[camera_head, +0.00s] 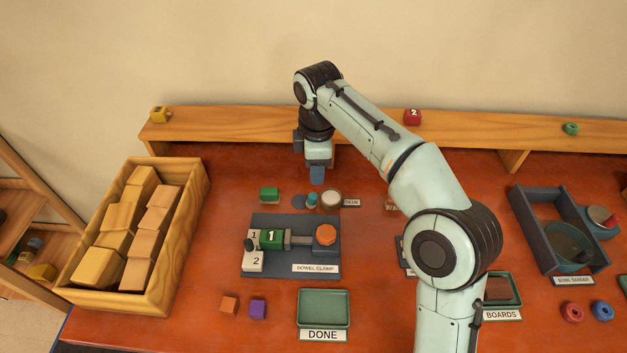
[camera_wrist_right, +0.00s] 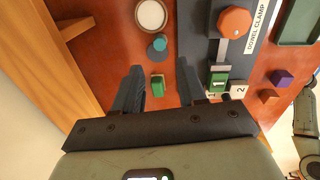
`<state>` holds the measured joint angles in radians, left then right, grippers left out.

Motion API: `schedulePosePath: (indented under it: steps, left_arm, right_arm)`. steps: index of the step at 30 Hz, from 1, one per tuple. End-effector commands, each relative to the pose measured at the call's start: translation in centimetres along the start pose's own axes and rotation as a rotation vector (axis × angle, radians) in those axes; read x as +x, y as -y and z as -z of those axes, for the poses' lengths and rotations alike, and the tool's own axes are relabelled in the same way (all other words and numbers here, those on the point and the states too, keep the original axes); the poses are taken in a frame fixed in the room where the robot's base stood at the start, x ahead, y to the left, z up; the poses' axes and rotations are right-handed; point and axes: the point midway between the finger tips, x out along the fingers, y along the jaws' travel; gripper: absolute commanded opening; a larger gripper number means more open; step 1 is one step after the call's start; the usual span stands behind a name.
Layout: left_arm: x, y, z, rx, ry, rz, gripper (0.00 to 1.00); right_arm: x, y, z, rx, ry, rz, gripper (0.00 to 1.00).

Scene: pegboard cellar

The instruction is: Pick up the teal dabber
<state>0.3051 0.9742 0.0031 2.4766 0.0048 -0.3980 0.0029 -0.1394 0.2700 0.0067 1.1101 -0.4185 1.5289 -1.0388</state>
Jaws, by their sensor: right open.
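The teal dabber (camera_head: 312,200) is a small teal cylinder on the red-brown table, between a dark disc and a pale round jar. It also shows in the right wrist view (camera_wrist_right: 156,46), just beyond the fingertips. My right gripper (camera_head: 317,176) hangs above the table, just behind the dabber and apart from it. In the right wrist view its two dark fingers (camera_wrist_right: 159,68) are open with nothing held. A green block (camera_wrist_right: 157,86) shows on the table between the fingers in that view. My left gripper is not in view.
The pale jar (camera_head: 331,198) stands close right of the dabber. The dowel clamp (camera_head: 270,222) is in front, and the green block (camera_head: 269,194) lies left. A crate of wooden blocks (camera_head: 193,215) is far left. A wooden shelf (camera_head: 255,130) runs behind.

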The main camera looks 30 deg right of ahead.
Motion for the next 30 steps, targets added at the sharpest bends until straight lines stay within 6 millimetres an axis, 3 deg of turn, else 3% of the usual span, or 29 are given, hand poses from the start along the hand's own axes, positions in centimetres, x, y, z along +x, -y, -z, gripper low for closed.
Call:
schedulePosePath:
  steps: [5, 15, 23, 30]
  left_arm:
    - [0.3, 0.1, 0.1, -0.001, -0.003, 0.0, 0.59]
    - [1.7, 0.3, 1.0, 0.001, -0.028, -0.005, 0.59]
    - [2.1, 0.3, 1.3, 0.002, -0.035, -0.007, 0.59]
    - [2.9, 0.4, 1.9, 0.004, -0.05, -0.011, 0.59]
  right_arm:
    - [0.6, 0.1, -0.1, -0.003, 0.002, 0.001, 0.41]
    - [6.8, 0.1, -0.1, -0.002, 0.003, 0.002, 0.41]
    - [8.7, 0.1, 0.1, -0.002, 0.002, 0.0, 0.41]
    - [12.3, 0.4, 0.6, -0.002, 0.003, 0.001, 0.41]
